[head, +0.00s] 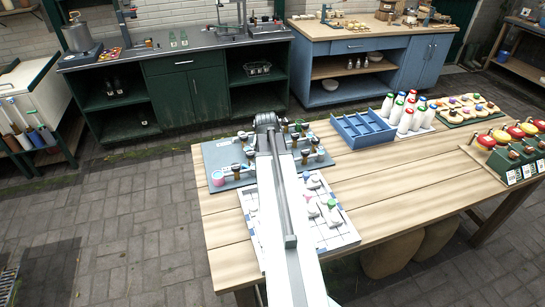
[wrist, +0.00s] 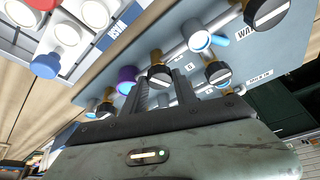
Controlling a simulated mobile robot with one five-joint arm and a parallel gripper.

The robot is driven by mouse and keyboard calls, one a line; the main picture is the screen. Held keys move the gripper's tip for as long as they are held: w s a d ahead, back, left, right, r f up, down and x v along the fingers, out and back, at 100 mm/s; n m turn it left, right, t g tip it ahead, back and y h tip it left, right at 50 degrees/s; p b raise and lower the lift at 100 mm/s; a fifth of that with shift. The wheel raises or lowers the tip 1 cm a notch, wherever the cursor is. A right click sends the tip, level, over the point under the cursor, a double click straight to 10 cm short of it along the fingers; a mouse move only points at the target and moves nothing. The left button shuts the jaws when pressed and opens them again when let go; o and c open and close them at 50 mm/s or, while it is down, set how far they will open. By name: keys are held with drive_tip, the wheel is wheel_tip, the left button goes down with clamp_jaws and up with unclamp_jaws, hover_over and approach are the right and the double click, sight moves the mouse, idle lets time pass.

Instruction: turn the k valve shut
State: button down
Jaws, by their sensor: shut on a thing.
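A grey valve board (head: 222,155) lies on the wooden table, with several brass valves with dark round knobs on it. In the wrist view, my gripper (wrist: 161,88) has its two dark fingers on either side of a black knob (wrist: 159,75) with a pale slot line, and is shut on it. I cannot read a k label at this knob, so I cannot tell whether it is the k valve. Other knobs stand close by, one at right (wrist: 217,73) and one at upper right (wrist: 266,14). In the head view my arm hides the fingers and the held knob.
A purple cap (wrist: 127,79) stands just left of the held knob. A blue crate (head: 362,130), several white bottles (head: 405,122) and a green rack (head: 516,160) stand to the right. The table's middle right is clear.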

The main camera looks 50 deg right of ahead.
drive_tip(key=shift+d+m+g+h, duration=0.1)
drive_tip(key=shift+m+g+h, duration=0.35)
drive_tip(key=shift+m, duration=1.35)
drive_tip(key=shift+g, duration=0.25)
drive_tip(key=c, duration=1)
unclamp_jaws()
drive_tip(key=shift+y, duration=0.25)
drive_tip(key=p+v, duration=0.7)
drive_tip(key=shift+a+r, duration=0.25)
drive_tip(key=shift+r, duration=0.1)
